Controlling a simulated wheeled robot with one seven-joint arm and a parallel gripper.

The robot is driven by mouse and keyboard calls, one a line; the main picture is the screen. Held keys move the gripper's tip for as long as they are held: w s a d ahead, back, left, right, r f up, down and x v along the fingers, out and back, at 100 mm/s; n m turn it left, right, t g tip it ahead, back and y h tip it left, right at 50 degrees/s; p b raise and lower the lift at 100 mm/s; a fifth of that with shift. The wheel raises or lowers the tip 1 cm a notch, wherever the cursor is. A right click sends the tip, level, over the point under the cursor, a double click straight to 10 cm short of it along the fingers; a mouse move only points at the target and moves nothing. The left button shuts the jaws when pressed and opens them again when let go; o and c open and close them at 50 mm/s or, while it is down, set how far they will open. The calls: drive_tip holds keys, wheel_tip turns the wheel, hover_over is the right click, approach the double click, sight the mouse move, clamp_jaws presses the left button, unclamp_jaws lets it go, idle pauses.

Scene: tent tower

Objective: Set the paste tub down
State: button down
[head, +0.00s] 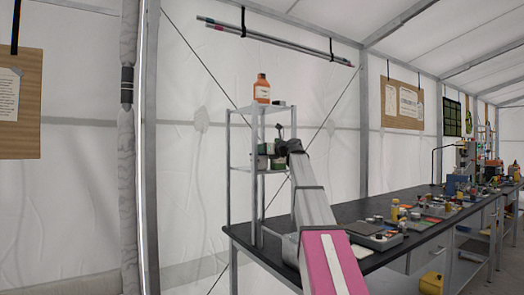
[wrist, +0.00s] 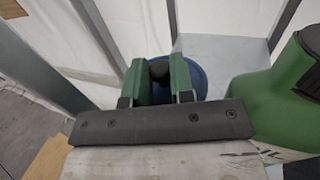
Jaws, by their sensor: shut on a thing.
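The paste tub appears to be the round blue thing (wrist: 202,78) with a dark knob, partly hidden behind the fingers in the wrist view. My gripper (wrist: 160,72) has its two green fingers closed on the dark knob. In the head view my gripper (head: 274,146) is at the middle level of a grey shelf tower (head: 257,190). The tub cannot be made out clearly there. A pale shelf board (wrist: 225,52) lies below and behind the tub in the wrist view. I cannot tell whether the tub touches it.
A large green container (wrist: 285,90) stands close to the right of the tub. An orange bottle (head: 261,88) stands on the tower's top board. Grey tower posts (wrist: 100,40) flank the shelf. The tower stands on a long black bench (head: 350,260) with many small items.

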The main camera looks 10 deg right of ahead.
drive_tip(key=shift+f, duration=0.15)
drive_tip(key=c, duration=1)
unclamp_jaws()
drive_tip(key=shift+o, duration=0.2)
drive_tip(key=v, duration=1.2)
drive_tip(key=shift+d, duration=0.1)
